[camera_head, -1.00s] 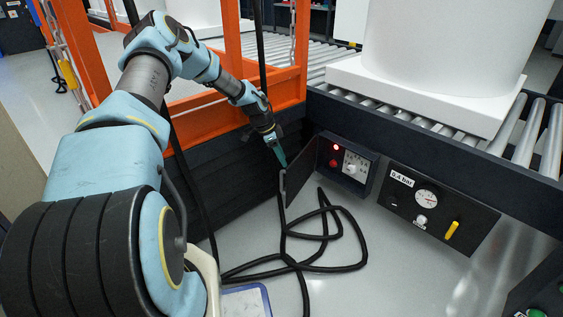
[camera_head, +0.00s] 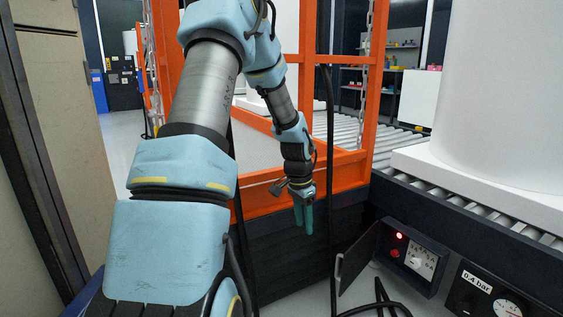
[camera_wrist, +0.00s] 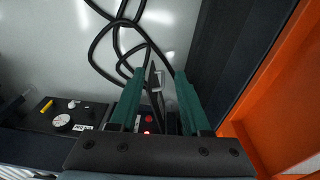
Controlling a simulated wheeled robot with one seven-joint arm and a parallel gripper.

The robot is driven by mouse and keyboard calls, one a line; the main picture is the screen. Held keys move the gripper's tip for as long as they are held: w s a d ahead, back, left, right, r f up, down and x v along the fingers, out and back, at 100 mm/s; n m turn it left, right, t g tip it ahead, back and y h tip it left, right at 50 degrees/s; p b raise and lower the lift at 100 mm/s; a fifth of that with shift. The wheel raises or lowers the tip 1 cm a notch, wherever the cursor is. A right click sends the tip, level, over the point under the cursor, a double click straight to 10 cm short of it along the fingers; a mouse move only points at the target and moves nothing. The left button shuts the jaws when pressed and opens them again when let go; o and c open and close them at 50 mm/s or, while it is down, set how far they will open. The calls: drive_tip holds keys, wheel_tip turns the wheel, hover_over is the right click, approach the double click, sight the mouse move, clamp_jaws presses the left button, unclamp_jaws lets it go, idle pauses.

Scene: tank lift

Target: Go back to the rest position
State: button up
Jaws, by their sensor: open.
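My gripper (camera_head: 303,217) hangs in front of the dark side panel below the orange frame, its green fingers pointing down. In the wrist view its two green fingers (camera_wrist: 158,95) are apart with nothing held between them. The control box (camera_head: 412,257) with a lit red lamp and a white dial plate is to the right of my gripper, its dark door (camera_head: 356,258) standing open. In the wrist view the door edge and red lamp show beyond the gap between the fingers.
The orange frame (camera_head: 340,168) stands close behind my arm. A roller conveyor (camera_head: 400,152) carries a white tank (camera_head: 500,90) at right. A gauge panel (camera_head: 487,296) marked 0.4 bar is low right. A black cable (camera_wrist: 105,45) lies looped on the floor. A beige cabinet (camera_head: 60,120) is at left.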

drive_tip(key=s+a+r+n+t+y, duration=0.1)
drive_tip(key=s+a+r+n, duration=0.5)
drive_tip(key=s, duration=0.3)
drive_tip(key=s+a+r+n, duration=0.3)
drive_tip(key=s+a+n, duration=0.2)
drive_tip(key=s+a, duration=0.3)
wheel_tip(320, 180, up, 37)
drive_tip(key=p, duration=3.6)
drive_tip(key=shift+s+d, duration=0.15)
drive_tip(key=shift+d, duration=0.2)
drive_tip(key=shift+f, duration=0.15)
